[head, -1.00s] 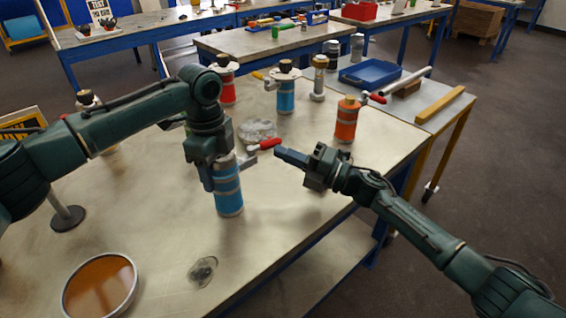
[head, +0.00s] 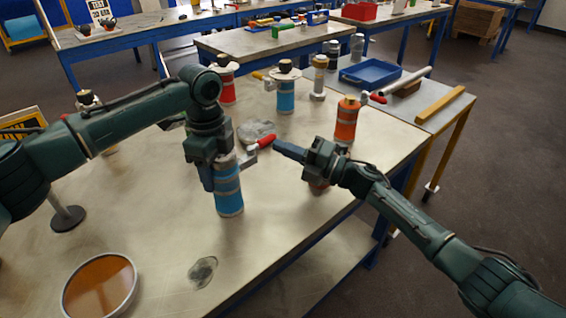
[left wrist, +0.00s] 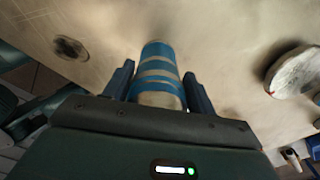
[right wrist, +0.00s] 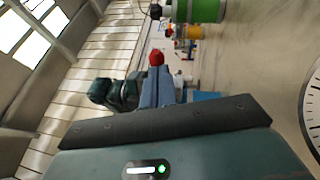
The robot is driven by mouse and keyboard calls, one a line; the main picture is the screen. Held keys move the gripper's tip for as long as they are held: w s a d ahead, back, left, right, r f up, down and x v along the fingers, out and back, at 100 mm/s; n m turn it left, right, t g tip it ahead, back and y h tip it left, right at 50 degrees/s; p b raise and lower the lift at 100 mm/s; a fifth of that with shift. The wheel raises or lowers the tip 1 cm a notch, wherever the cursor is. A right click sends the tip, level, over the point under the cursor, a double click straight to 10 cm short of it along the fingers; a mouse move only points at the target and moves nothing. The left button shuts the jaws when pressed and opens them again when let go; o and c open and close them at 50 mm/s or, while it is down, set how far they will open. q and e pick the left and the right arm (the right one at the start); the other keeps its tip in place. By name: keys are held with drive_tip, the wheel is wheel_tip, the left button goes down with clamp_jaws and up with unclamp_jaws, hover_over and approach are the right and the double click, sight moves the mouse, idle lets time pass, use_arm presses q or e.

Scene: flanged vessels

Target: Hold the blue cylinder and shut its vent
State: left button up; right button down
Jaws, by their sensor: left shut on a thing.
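The blue cylinder (head: 228,192) stands upright near the middle of the table, with grey bands around it. My left gripper (left wrist: 158,74) is shut on it, one finger on each side; the arm covers its top in the head view. Its vent has a metal body (head: 247,158) at the upper right side and a red handle (head: 262,142) sticking out to the right. My right gripper (head: 279,147) points left, its fingers together, with their tips at the handle's free end. In the right wrist view the red handle end (right wrist: 156,57) shows just beyond the fingertips; contact is unclear.
Another blue cylinder (head: 286,95), a red one (head: 225,88) and an orange one (head: 346,122) stand further back. A round dish of amber liquid (head: 100,287) lies at the front left. A blue tray (head: 370,74) sits on the side table. The front middle is mostly clear.

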drive_tip(key=shift+d, duration=0.15)
drive_tip(key=v, duration=0.4)
drive_tip(key=w+v, duration=0.1)
drive_tip(key=v, duration=0.7)
drive_tip(key=shift+w+d+f, duration=0.2)
drive_tip(key=shift+d+f, duration=0.25)
drive_tip(key=shift+d, duration=0.3)
idle(0.3)
use_arm(q)
drive_tip(key=o, duration=1.5)
drive_tip(key=shift+r, duration=0.15)
